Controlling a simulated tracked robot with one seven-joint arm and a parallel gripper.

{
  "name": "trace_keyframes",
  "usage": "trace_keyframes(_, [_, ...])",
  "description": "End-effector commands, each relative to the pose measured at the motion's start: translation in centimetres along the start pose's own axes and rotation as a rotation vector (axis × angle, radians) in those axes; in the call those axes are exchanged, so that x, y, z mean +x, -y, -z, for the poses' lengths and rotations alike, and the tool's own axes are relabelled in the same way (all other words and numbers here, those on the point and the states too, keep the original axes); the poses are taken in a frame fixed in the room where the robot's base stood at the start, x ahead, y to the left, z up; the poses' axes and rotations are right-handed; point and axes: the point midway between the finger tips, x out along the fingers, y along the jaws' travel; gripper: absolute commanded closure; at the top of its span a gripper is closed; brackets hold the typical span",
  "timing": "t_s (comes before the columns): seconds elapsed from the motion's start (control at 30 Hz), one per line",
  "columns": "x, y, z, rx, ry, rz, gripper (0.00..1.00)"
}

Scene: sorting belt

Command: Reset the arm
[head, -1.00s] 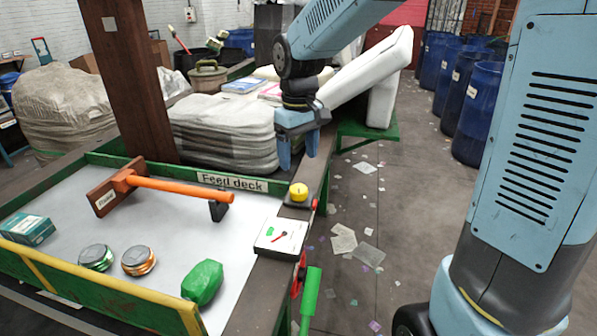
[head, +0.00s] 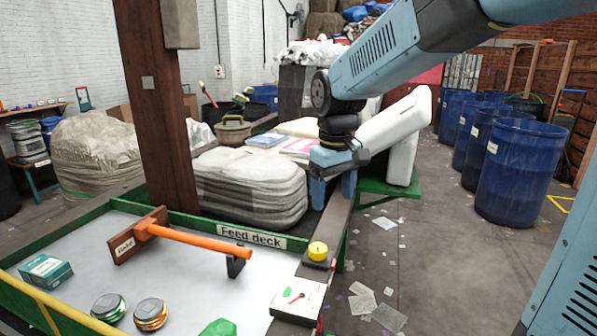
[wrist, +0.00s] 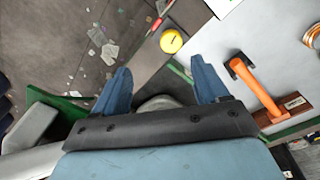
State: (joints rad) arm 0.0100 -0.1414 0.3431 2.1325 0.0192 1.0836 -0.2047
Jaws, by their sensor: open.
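My gripper (head: 333,190) hangs at the end of my raised arm, fingers pointing down, near the far right corner of the feed deck. In the wrist view my gripper (wrist: 160,88) shows two blue fingers spread apart with nothing held between them. The feed deck (head: 196,272) is a white tray with green edges and a "Feed deck" label. A yellow button (head: 318,250) on the deck's right rail is below and nearer than my gripper; it also shows in the wrist view (wrist: 171,41).
On the deck are an orange-handled lever (head: 200,238), a teal box (head: 46,271), tins (head: 150,314) and a green object (head: 218,328). A dial box (head: 297,298) sits on the rail. Wrapped bales (head: 250,190) stand behind.

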Motion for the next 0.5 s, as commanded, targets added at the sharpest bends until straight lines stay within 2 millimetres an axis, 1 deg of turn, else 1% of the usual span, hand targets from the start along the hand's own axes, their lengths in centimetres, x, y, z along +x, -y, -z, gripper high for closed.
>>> trace_keyframes(0.03, [-0.7, -0.5, -1.3, 0.031, -0.024, -0.018, 0.27])
trace_keyframes(0.2, [-2.2, -2.0, -5.4, 0.142, -0.101, -0.062, 0.27])
trace_keyframes(0.3, [-2.9, -2.8, -7.9, 0.206, -0.149, -0.082, 0.27])
trace_keyframes(0.5, [-3.8, -3.9, -12.8, 0.332, -0.25, -0.106, 0.27])
